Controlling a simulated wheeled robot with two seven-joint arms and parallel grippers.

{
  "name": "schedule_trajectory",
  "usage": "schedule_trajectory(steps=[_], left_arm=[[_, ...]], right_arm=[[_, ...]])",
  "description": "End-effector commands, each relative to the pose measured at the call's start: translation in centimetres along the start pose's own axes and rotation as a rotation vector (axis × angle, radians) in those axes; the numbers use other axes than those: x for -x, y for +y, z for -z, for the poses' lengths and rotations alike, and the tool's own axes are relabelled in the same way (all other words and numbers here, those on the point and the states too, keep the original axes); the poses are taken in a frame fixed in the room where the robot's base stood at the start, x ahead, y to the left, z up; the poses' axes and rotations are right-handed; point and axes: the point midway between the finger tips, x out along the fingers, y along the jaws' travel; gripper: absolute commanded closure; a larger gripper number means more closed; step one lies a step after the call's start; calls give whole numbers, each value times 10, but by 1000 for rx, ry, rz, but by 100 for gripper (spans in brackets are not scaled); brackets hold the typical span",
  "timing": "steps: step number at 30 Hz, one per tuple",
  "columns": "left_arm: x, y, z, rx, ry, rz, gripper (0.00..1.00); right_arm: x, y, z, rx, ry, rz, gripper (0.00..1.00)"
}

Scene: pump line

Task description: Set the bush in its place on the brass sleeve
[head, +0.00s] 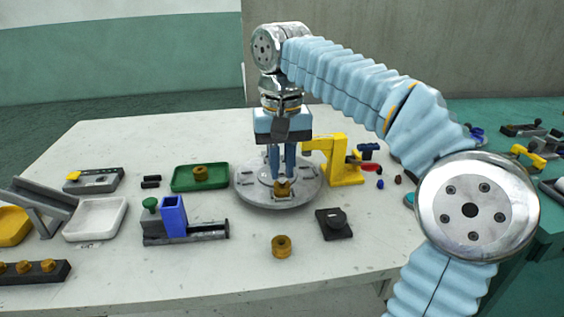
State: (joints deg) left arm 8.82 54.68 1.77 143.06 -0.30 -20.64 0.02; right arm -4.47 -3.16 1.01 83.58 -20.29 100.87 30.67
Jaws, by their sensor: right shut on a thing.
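My right gripper (282,178) points straight down over the grey round plate (250,197), its blue fingers close together. A brass-coloured piece (282,189) shows at the fingertips, low over the middle of the plate. I take the bush to be between the fingers, but they hide most of it. I cannot tell where the bush ends and the brass sleeve begins, or whether the bush is seated. My left gripper is not in view.
A green tray (177,186) with a brass piece stands left of the plate. A yellow fixture (346,165) stands close on the right. A brass ring (281,246) and a dark block (334,224) lie in front. A vise-like tool (172,219) is at front left.

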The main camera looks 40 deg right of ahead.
Motion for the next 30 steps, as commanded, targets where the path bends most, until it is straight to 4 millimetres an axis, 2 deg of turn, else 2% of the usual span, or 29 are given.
schedule_trajectory(steps=[27,28,30], left_arm=[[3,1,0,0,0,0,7],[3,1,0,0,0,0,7],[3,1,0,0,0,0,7]], right_arm=[[-3,0,0,0,0,0,100],[-3,0,0,0,0,0,78],[-3,0,0,0,0,0,67]])
